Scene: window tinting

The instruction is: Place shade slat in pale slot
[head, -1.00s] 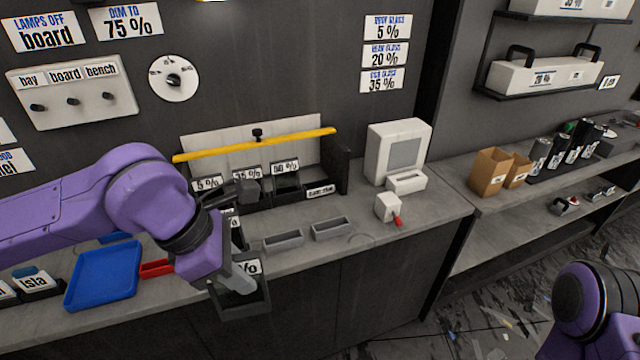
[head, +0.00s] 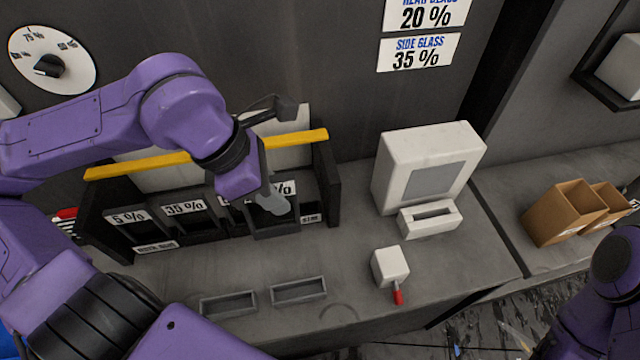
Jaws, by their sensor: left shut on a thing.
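My left gripper (head: 271,200) is shut on a dark-framed shade slat (head: 274,230) with a white percent label, partly covered by my fingers. It holds the slat at the right part of the black rack (head: 327,170). Whether the slat is seated or still above a slot cannot be told. Slats labelled 5 % (head: 127,217) and 35 % (head: 183,207) stand in the rack to the left; another label is mostly hidden behind my gripper. Small labels on the rack's front are too small to read surely, so the pale slot is not clearly marked. My right gripper is out of view.
A yellow bar (head: 140,166) crosses above the rack. Two empty grey trays (head: 228,304) lie on the counter in front. A white device (head: 425,170) and a small white box with a red lever (head: 390,267) stand to the right. Brown boxes (head: 565,211) are farther right.

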